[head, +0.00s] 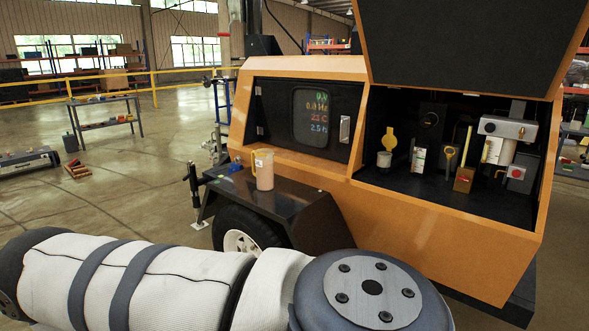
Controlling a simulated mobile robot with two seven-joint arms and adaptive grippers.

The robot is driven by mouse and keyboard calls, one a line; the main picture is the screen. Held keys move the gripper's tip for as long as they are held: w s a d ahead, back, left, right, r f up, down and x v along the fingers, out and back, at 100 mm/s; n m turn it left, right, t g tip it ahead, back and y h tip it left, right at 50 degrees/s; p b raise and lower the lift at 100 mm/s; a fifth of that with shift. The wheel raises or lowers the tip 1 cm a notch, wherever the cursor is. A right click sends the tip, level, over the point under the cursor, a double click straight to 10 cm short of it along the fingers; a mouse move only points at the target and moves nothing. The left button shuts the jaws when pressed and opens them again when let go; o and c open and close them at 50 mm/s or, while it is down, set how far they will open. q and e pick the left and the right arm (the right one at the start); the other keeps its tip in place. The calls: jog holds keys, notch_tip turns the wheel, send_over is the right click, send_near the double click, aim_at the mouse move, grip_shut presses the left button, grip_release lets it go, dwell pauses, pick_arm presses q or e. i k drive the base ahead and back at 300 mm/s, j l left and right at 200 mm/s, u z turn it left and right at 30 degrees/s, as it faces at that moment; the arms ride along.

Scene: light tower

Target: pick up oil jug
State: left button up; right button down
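A large white and grey link of my own arm fills the bottom of the head view, nearer than the trailer. Neither gripper shows in this view, so I cannot see whether they are open or shut.
The orange light tower (456,223) has a raised hood (465,45) over an open engine bay with several fittings. A display panel (311,116) sits behind the jug. A tongue jack (193,185) stands to its left.

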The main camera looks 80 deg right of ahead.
aim_at(263, 164)
jog(key=i+l+z, duration=0.2)
jog(key=z, duration=0.3)
jog(key=i+z, duration=0.75)
jog(key=z, duration=0.2)
jog(key=i+j+z, duration=0.1)
jog(key=i+z, duration=0.2)
jog(key=z, duration=0.2)
jog(key=i+l+z, duration=0.15)
jog(key=i+l, duration=0.2)
jog(key=i+l+z, duration=0.1)
jog(key=i+l, duration=0.25)
jog(key=i, duration=0.2)
jog(key=i+l+z, duration=0.15)
jog(key=i, duration=0.3)
jog(key=l, duration=0.1)
